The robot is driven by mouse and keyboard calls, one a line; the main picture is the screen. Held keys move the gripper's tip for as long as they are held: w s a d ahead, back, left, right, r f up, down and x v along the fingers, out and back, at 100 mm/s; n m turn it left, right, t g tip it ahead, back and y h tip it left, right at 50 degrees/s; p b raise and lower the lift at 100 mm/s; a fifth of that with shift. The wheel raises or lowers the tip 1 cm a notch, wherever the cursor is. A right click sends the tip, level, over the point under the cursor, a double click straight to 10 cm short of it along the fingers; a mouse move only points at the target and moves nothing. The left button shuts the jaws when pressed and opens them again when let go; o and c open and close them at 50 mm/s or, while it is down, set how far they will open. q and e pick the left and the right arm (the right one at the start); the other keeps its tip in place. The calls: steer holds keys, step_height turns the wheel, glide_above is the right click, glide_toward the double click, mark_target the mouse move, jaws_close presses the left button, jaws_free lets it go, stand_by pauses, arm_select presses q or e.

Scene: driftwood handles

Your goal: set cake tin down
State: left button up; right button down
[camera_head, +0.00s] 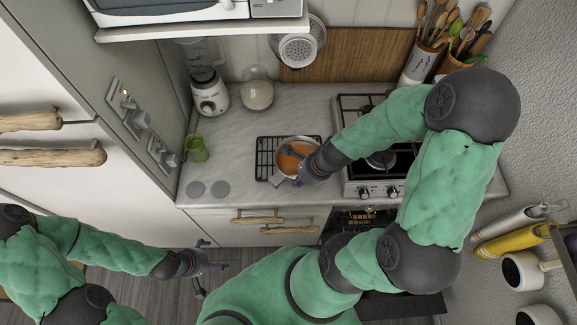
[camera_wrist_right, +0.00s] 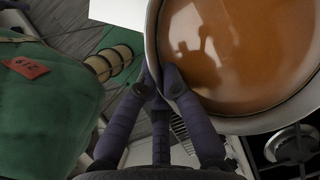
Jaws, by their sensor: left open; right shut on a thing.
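The round metal cake tin (camera_head: 283,162) with a smooth orange-brown filling is over the right part of a black wire rack (camera_head: 266,147) on the counter in the head view. My right gripper (camera_head: 299,172) is shut on the tin's near rim. In the right wrist view its dark fingers (camera_wrist_right: 163,82) pinch the rim of the tin (camera_wrist_right: 154,40), which looks roughly level. I cannot tell whether the tin touches the rack. The tin hides part of the rack. My left gripper (camera_head: 208,277) is open and empty, low in front of the cabinets, well away from the tin.
A gas stove (camera_head: 366,179) is just right of the rack. A green glass (camera_head: 196,148), a blender (camera_head: 208,95) and a glass bowl (camera_head: 257,94) stand on the counter (camera_head: 228,135) to the left and back.

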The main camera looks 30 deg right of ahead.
mark_target(293, 172)
steer(key=w, duration=0.1)
steer(key=w+f, duration=0.1)
steer(key=w, duration=0.1)
steer(key=w+d+f, duration=0.1)
steer(key=shift+w+d, duration=0.1)
steer(key=shift+w, duration=0.15)
steer(key=w+f, duration=0.2)
steer(key=w+d+f+b, duration=0.1)
steer(key=w+f, duration=0.1)
steer(key=f, duration=0.1)
steer(key=shift+w+d+f, duration=0.15)
steer(key=shift+w+f, duration=0.05)
steer(key=shift+w, duration=0.1)
steer(key=shift+w+f+b, duration=0.25)
steer(key=shift+f+b, duration=0.1)
step_height(293, 172, down, 3)
steer(key=shift+d+b, duration=0.1)
steer(key=shift+b, duration=0.55)
steer(key=c, duration=1.7)
jaws_free()
steer(key=shift+s+f, duration=0.1)
steer(key=shift+f, duration=0.05)
